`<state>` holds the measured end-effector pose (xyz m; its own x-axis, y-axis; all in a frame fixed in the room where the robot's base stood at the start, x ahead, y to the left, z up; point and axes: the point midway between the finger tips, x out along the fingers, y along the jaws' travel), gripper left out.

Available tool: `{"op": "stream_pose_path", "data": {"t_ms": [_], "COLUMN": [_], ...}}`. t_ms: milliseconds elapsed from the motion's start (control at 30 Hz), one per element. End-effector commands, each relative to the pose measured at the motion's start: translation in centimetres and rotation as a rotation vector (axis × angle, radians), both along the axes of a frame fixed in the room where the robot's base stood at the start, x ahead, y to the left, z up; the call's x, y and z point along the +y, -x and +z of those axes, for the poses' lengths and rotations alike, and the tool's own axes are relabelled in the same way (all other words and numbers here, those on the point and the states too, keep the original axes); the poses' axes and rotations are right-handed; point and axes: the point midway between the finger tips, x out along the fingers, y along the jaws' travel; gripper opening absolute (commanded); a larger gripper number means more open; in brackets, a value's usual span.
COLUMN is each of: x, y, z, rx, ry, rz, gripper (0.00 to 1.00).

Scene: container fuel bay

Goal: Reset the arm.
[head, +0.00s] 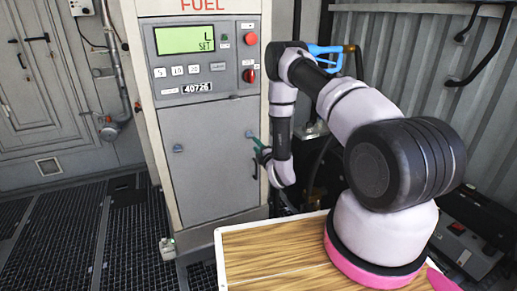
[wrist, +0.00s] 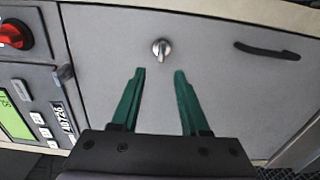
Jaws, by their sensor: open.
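My arm (head: 362,110) rises from its base over the wooden top and bends toward the fuel pump cabinet (head: 208,150). My gripper (head: 262,152) is in front of the cabinet's grey door, near its right edge. In the wrist view my gripper (wrist: 158,75) shows two green fingers, apart, with nothing between them. A silver lock knob (wrist: 161,48) on the door lies just beyond the fingertips, apart from them as far as I can tell.
The panel has a green display (head: 190,39), a red button (head: 251,39) and a red rotary switch (head: 249,75). A black door handle (wrist: 267,50) shows in the wrist view. A blue nozzle (head: 325,56) hangs behind my arm. Dark grating floor (head: 75,230) lies open at left.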

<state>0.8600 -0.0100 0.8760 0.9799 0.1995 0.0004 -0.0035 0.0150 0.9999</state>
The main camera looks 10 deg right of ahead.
Motion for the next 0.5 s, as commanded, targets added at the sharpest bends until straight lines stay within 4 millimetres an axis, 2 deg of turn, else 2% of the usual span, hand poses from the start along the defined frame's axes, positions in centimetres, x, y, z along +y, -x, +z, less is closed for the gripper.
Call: {"op": "stream_pose_path", "data": {"t_ms": [100, 200, 500], "x": [-0.4, -0.5, -0.5], "y": [1.4, 2.0, 2.2], "z": [0.0, 0.0, 0.0], "rx": [0.001, 0.0, -0.001], "ry": [0.0, 0.0, 0.0], "rz": [-0.001, 0.0, 0.0], "gripper": [0.45, 0.45, 0.45]}}
